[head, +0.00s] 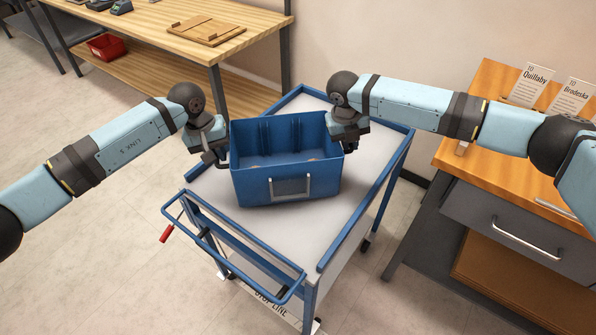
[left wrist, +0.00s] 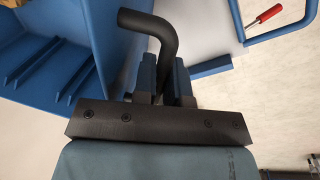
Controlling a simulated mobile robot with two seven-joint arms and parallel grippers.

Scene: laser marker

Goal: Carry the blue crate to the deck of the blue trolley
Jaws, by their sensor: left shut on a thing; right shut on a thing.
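The blue crate (head: 287,160) is over the grey deck (head: 318,225) of the blue trolley (head: 353,240). It looks upright; I cannot tell whether its bottom touches the deck. Its inside looks mostly empty, with part of the floor hidden by the front wall. My left gripper (head: 216,155) is shut on the black handle at the crate's left side. That handle (left wrist: 152,30) and the crate's ribbed wall (left wrist: 50,60) show in the left wrist view. My right gripper (head: 342,142) is at the crate's right side, shut on the handle there, which is mostly hidden.
The trolley's blue push handle (head: 235,255) with a red grip is at the front left. A wooden workbench (head: 150,25) stands behind, with a red bin (head: 106,46) on its lower shelf. A wooden-topped drawer cabinet (head: 490,160) with cards stands close on the right. The floor at left is clear.

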